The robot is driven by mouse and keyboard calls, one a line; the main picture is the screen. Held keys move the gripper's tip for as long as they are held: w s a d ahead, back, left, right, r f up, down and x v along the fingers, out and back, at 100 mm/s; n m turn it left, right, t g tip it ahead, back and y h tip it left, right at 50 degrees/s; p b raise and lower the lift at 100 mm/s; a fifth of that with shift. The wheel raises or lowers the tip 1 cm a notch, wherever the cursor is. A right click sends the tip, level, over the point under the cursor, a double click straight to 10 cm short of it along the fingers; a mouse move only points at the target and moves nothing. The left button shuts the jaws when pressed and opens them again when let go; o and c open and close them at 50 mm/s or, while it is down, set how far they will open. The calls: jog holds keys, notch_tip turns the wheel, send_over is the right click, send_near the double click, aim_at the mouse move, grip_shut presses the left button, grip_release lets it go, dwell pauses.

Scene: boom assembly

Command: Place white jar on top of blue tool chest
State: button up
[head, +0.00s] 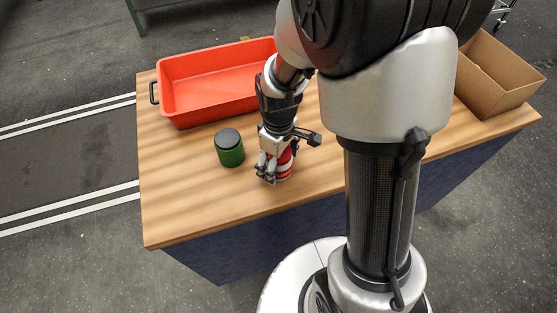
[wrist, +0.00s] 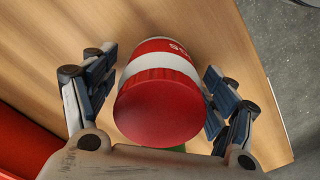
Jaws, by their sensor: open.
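A red can with a white band (head: 285,169) stands on the wooden top, partly hidden behind my gripper (head: 268,175). My gripper is open and points down, with its fingers on either side of the can. In the wrist view the red can (wrist: 158,105) shows its plain red top between the two open fingers; I cannot tell whether either finger touches it. I see no plainly white jar. The wooden top (head: 190,210) rests on a dark blue body (head: 240,240), which may be the blue tool chest; no other blue chest shows.
A green jar with a black lid (head: 229,153) stands just left of my gripper. A red-orange tray (head: 215,75) with black handles lies at the back left. An open cardboard box (head: 500,85) sits at the right end. The front left of the wooden top is clear.

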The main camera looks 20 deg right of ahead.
jog(key=shift+r, duration=0.1)
notch_tip(320, 180, up, 12)
jog(key=p, duration=0.3)
jog(key=s+r+m+t, duration=0.4)
jog(key=s+r+m, duration=0.3)
jog(key=s+r, duration=0.5)
jog(key=s, duration=0.3)
jog(key=shift+s+m+t, duration=0.15)
jog(key=shift+m+t, duration=0.15)
jog(key=shift+m, duration=0.1)
notch_tip(320, 180, down, 6)
jog(key=b, duration=0.6)
